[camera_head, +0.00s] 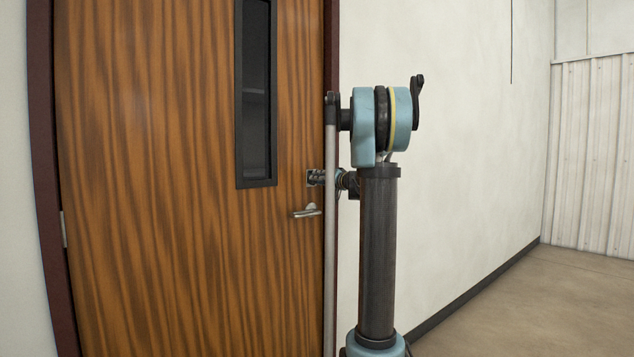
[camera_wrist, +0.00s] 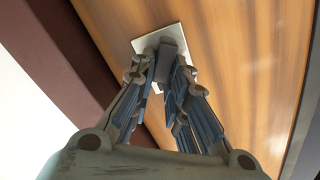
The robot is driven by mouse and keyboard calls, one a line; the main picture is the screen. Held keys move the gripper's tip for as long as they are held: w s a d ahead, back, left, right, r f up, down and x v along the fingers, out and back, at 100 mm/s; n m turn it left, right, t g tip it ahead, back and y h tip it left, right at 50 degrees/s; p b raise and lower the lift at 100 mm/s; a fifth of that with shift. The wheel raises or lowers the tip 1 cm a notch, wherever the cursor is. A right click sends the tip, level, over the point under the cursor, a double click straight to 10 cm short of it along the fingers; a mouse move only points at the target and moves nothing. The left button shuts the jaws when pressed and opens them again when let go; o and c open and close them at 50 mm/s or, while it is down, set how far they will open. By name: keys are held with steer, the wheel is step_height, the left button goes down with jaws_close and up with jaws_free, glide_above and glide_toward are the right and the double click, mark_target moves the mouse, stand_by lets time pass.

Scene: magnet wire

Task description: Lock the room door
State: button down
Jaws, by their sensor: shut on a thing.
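The brown wooden room door (camera_head: 180,250) appears closed in its dark red frame. A small lock plate (camera_head: 310,177) sits near its right edge, above the lever handle (camera_head: 306,211). In the wrist view the pale square plate (camera_wrist: 145,43) carries a grey lock turn piece (camera_wrist: 167,62) that stands out from it. My gripper (camera_wrist: 161,70) has its fingers on either side of this turn piece and is shut on it. In the head view my gripper (camera_head: 322,178) is at the lock, partly hidden by my arm. The lever handle hangs free below it.
A narrow dark window (camera_head: 256,100) is set in the door. A plain white wall (camera_head: 460,130) runs to the right of the frame, with a dark baseboard. The brown floor (camera_head: 540,305) at the right is clear.

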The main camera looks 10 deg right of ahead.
steer(key=m, duration=0.3)
steer(key=f+m, duration=0.1)
steer(key=m, duration=0.3)
steer(key=d+m, duration=0.1)
steer(key=m, duration=0.3)
steer(key=shift+w+f, duration=0.25)
stand_by(0.4)
steer(key=c, duration=1.6)
jaws_free()
steer(key=shift+f, duration=0.1)
steer(key=shift+o, duration=0.2)
steer(key=v, duration=1.2)
